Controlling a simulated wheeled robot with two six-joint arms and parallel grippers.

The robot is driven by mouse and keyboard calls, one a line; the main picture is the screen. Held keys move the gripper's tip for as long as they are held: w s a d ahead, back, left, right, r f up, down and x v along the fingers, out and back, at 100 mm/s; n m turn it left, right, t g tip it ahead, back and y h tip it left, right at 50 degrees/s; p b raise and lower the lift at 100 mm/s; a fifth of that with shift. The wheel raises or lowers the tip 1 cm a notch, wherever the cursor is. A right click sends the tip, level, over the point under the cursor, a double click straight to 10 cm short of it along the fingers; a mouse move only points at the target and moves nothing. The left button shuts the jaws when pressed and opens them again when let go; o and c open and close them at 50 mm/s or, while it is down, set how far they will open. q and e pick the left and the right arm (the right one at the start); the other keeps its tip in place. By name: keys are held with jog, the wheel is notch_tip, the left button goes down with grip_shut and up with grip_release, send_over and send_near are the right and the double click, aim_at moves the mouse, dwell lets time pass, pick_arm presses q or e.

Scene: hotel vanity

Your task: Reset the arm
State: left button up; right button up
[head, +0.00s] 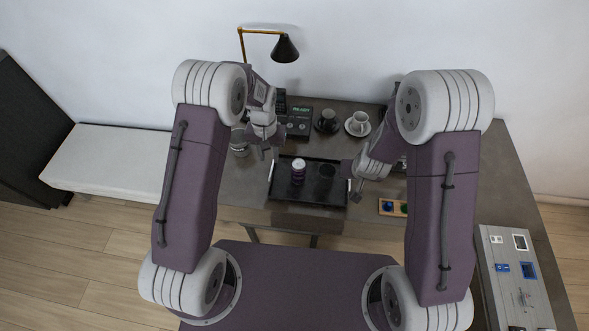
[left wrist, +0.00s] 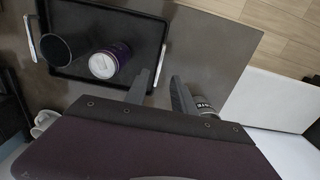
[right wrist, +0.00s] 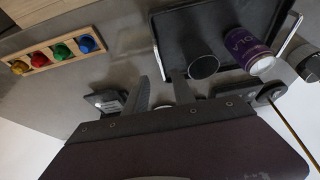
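My left gripper (head: 270,152) is above the vanity, just left of the black tray (head: 308,205). In the left wrist view its two fingers (left wrist: 160,90) stand apart with nothing between them. My right gripper (head: 354,188) is over the tray's right side, and its fingers (right wrist: 160,92) are also apart and empty. On the tray are a purple can with a white lid (head: 298,170) and a dark cup (head: 325,172). Both stay apart from my grippers.
A black lamp (head: 285,50), a device reading READY (head: 299,120), a dark cup (head: 327,123) and a white cup (head: 359,120) stand behind the tray. A wooden strip with coloured pieces (head: 387,206) lies right. A bench (head: 110,160) is left, a metal panel (head: 515,285) lower right.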

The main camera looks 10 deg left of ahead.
jog(key=shift+d, duration=0.1)
